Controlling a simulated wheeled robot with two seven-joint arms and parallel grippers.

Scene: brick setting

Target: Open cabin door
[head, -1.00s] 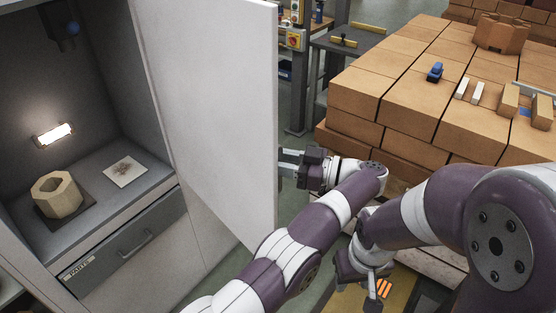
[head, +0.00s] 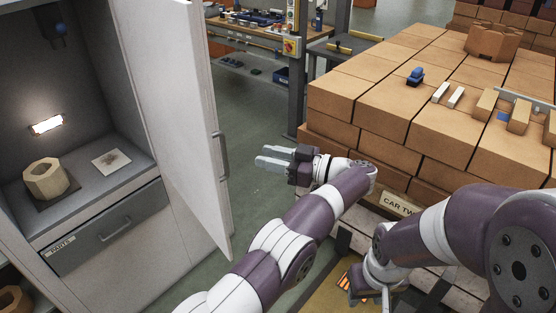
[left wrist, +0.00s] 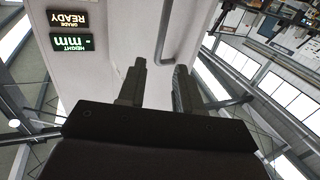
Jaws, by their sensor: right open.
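The cabin door (head: 165,110) stands open, swung out from the right side of the lit cabin (head: 85,135). I see its inner face, its free edge, and a bar handle (head: 224,155) on the outer side. My left gripper (head: 263,156) is open and empty, its fingers pointing left toward the handle, with a gap between. In the left wrist view, the two fingers (left wrist: 160,85) stand apart with nothing between them, and the grey handle (left wrist: 180,35) shows beyond on the pale door face (left wrist: 120,25). My right gripper (head: 365,290) is open, low at the bottom right, partly hidden by its arm.
A stack of brown blocks (head: 370,110) fills the right side, with small parts on top. In the cabin, a hexagonal piece (head: 45,178) and a card (head: 111,160) lie above a grey drawer (head: 105,228). A workbench (head: 255,35) stands behind. Floor between door and stack is clear.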

